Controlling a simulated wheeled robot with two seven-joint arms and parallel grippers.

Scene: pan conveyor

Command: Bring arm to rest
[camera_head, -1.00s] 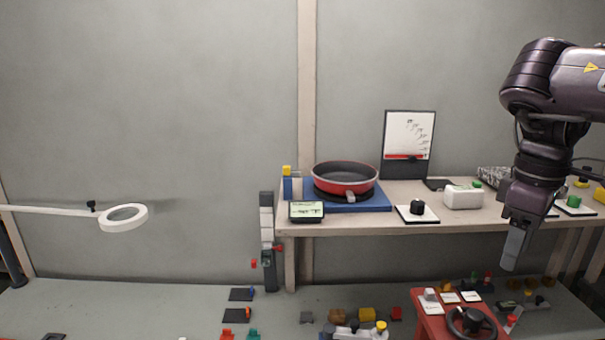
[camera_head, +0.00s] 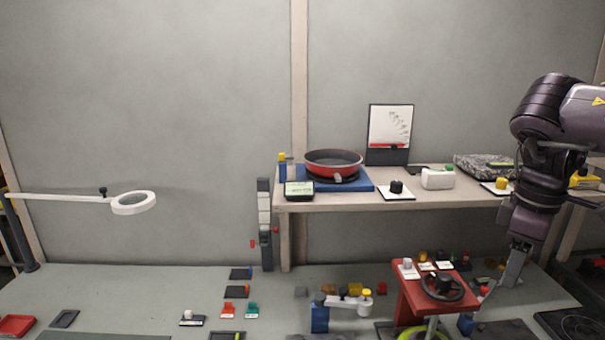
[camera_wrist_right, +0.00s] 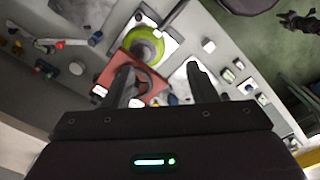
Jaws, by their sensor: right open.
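My right arm comes in from the right in the head view. Its gripper (camera_head: 512,268) points down beside the red stand's right side, in front of the shelf. In the right wrist view the two fingers of my right gripper (camera_wrist_right: 160,85) are spread apart with nothing held between them. The red stand with a black handwheel (camera_head: 441,287) shows below and between the fingers there, with a yellow-green ring (camera_wrist_right: 145,45). My left gripper is not in view.
A raised shelf (camera_head: 345,202) holds a red pan (camera_head: 333,166) on a blue base, a white box (camera_head: 437,179) and knobs on plates. A ring lamp (camera_head: 133,203) stands at left. Small parts lie on the lower table (camera_head: 130,290), whose left middle is mostly clear.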

